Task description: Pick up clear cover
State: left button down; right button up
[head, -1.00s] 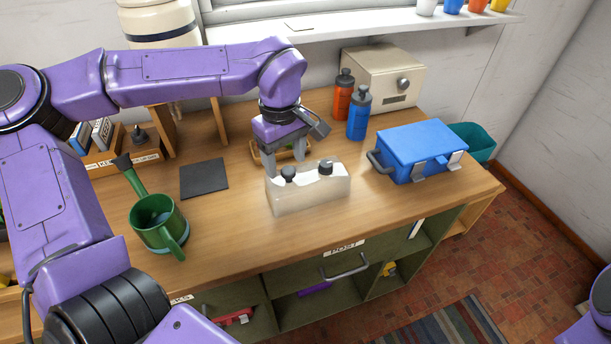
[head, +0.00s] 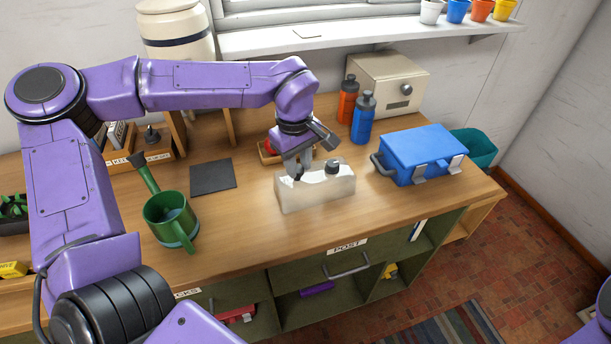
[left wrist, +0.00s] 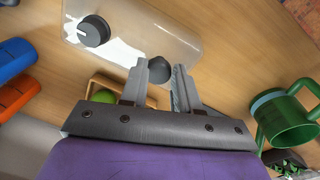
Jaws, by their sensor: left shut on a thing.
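The clear cover (head: 318,193) is a long translucent box standing on the wooden worktop, with two dark knobs on top. My left gripper (head: 297,172) is over its left end, fingers pointing down. In the left wrist view, the fingers (left wrist: 162,72) are shut on one dark knob (left wrist: 158,71) of the cover. The other knob (left wrist: 94,31) is free, and the cover (left wrist: 165,28) reaches away beyond the fingers. The cover looks to be resting on the worktop. A bright white patch shows on or in it, and I cannot tell which.
A small wooden tray (left wrist: 148,101) lies close behind the cover. A green watering can (head: 170,222) and a dark mat (head: 213,178) are to the left. Blue (head: 363,119) and orange (head: 347,101) bottles and a blue box (head: 421,153) are behind and right. The worktop before the cover is clear.

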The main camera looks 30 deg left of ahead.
aim_at(294, 185)
pick_arm(q)
jog(key=f, duration=0.1)
jog(key=s+f, duration=0.1)
jog(key=f+g, duration=0.1)
jog(key=shift+s+a, duration=0.1)
jog(key=shift+s, duration=0.2)
pick_arm(e)
jog(key=shift+f, duration=0.35)
pick_arm(q)
jog(key=shift+w+r, duration=0.1)
jog(key=shift+r, duration=0.05)
jog(key=shift+w+r, duration=0.2)
jog(key=shift+r, duration=0.35)
jog(key=shift+w+r, duration=0.2)
jog(key=shift+r, duration=0.3)
jog(key=s+a+r+b, duration=0.1)
jog(key=s+a+r, duration=0.2)
jog(key=s+r, duration=0.7)
jog(key=s, duration=0.3)
jog(key=shift+s+r, duration=0.15)
jog(key=shift+r, duration=0.15)
pick_arm(e)
jog(key=shift+w+a+f, duration=0.15)
jog(key=shift+w+f, duration=0.35)
jog(key=shift+f, duration=0.1)
pick_arm(q)
jog(key=c, duration=1.9)
grip_release()
jog(key=o, duration=1.5)
jog(key=shift+a, duration=0.1)
